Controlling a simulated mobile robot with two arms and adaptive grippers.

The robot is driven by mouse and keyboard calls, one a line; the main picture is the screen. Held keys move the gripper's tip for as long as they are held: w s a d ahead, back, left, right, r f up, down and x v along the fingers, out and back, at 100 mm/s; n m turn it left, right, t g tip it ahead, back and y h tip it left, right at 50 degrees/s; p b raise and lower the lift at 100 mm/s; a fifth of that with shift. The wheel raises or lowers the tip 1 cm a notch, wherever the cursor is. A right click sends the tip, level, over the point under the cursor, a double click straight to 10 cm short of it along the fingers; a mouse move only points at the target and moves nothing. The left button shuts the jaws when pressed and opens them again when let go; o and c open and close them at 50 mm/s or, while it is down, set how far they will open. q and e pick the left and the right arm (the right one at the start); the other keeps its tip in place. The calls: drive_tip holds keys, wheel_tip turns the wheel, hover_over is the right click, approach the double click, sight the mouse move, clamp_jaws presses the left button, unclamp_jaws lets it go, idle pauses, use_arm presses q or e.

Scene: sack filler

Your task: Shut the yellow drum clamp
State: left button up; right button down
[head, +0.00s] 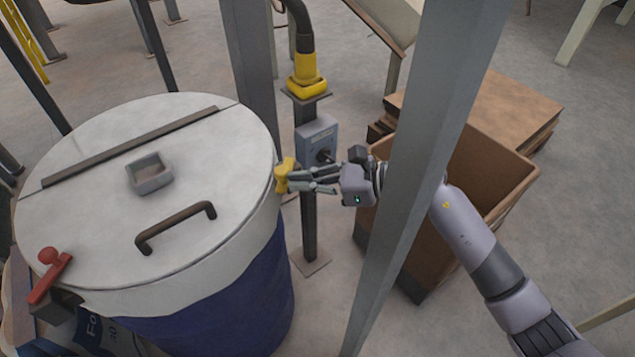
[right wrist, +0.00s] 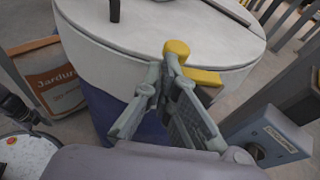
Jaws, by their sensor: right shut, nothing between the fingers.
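The yellow drum clamp (head: 284,176) sits at the right rim of a large drum (head: 160,130) with a pale lid and dark blue lower body. In the right wrist view the clamp shows a round yellow knob (right wrist: 177,48) and a yellow bar (right wrist: 203,77) against the rim. My right gripper (head: 296,178) reaches in from the right, its fingertips right at the clamp. It is shut and empty; the fingertips (right wrist: 170,68) cover part of the clamp. I cannot tell whether they touch it. My left gripper is not in view.
A red-handled clamp (head: 50,272) is at the drum's lower left. A grey post (head: 425,130) stands in front of my right arm. A grey switch box (head: 317,140) on a stand is just behind the gripper. An open brown box (head: 490,175) stands at right.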

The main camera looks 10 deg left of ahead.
sight(286, 186)
drive_tip(key=shift+s+a+b, duration=0.25)
drive_tip(key=shift+a+b, duration=0.15)
drive_tip(key=shift+a, duration=0.35)
drive_tip(key=shift+s+a+b, duration=0.25)
drive_tip(key=shift+a+b, duration=0.15)
drive_tip(key=shift+a, duration=0.35)
